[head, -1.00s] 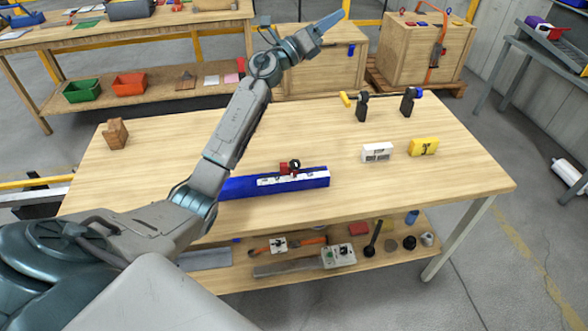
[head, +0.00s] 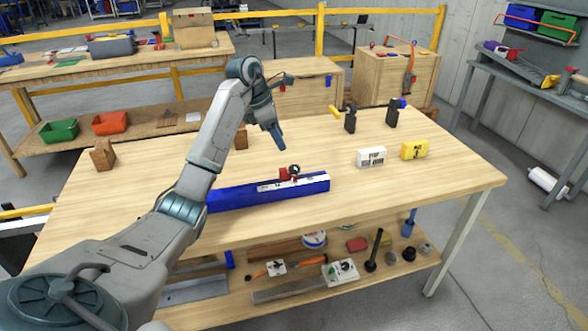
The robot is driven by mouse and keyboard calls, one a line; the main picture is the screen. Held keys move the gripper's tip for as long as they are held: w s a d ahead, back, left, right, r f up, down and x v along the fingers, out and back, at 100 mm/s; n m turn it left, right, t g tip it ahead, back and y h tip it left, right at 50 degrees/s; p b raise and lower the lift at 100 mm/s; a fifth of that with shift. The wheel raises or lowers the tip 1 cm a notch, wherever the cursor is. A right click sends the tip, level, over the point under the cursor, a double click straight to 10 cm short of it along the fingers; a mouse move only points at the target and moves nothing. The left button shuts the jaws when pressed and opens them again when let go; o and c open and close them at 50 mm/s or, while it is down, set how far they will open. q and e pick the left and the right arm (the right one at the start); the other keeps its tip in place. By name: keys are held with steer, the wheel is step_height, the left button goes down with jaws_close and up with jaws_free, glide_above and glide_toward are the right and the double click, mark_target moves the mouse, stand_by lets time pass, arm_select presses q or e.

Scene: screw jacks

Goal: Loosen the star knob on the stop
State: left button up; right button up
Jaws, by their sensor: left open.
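A blue rail (head: 240,196) lies on the wooden workbench (head: 400,190), with a pale scale strip along its right part. A small red stop (head: 284,175) sits on the rail. The dark star knob (head: 295,170) is on the stop's right side, small in this view. My left gripper (head: 281,143) points down above the bench, behind and a little above the stop, apart from it. It is open, and nothing shows between its fingers. My right gripper is out of view.
A white box (head: 371,156) and a yellow box (head: 415,149) stand to the right. Two dark upright stands, one with a yellow handle (head: 336,112), are at the back right. A wooden block (head: 103,155) is at the left.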

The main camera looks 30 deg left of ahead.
mark_target(296, 167)
arm_select(q)
steer(key=b+x, duration=0.2)
steer(key=shift+w+d+f, duration=0.15)
steer(key=shift+f, duration=0.2)
steer(key=x, duration=0.3)
steer(key=shift+f, duration=0.15)
steer(key=x, duration=0.3)
steer(key=shift+w+d+f, duration=0.15)
steer(key=shift+f, duration=0.1)
steer(key=shift+w+d+f, duration=0.15)
steer(key=shift+f, duration=0.4)
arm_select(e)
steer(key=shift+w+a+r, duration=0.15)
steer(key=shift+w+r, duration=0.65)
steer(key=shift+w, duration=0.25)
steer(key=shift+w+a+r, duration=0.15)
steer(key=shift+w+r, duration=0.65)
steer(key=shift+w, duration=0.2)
arm_select(q)
steer(key=c, duration=1)
